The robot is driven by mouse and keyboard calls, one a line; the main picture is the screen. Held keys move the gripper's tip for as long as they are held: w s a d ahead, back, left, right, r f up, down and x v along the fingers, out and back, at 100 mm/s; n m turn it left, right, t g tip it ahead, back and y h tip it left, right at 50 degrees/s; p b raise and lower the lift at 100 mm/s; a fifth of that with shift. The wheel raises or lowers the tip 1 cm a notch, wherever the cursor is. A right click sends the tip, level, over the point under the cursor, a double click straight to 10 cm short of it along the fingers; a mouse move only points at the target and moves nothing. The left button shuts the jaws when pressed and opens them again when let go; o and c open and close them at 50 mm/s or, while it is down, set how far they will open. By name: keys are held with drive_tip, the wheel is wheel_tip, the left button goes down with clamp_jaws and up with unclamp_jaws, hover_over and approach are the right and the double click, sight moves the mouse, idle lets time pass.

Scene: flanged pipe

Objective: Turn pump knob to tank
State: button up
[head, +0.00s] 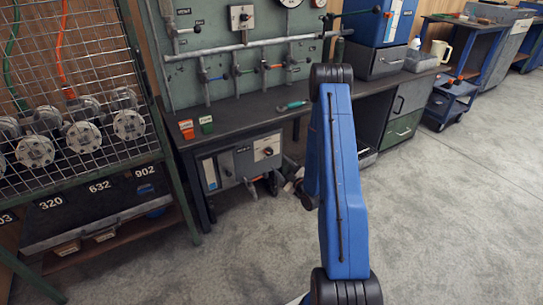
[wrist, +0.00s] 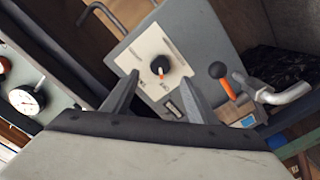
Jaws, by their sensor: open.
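The plate's small labels are too blurred to read. In the head view the knob (head: 267,152) shows on the grey box (head: 238,165) under the bench. My gripper (wrist: 158,72) is open, its two grey fingers on either side of the knob in the wrist view. I cannot tell whether they touch it. In the head view my arm hides most of the gripper.
A lever with a black ball and orange stem (wrist: 222,78) and a grey pipe (wrist: 285,94) are close to the right finger. A white gauge (wrist: 27,100) is at left. The bench (head: 240,118) overhangs the box. Concrete floor (head: 450,210) is clear at right.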

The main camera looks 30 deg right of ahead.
sight(270, 154)
drive_tip(key=w, duration=0.9)
drive_tip(key=shift+a, duration=0.15)
drive_tip(key=c, duration=1.1)
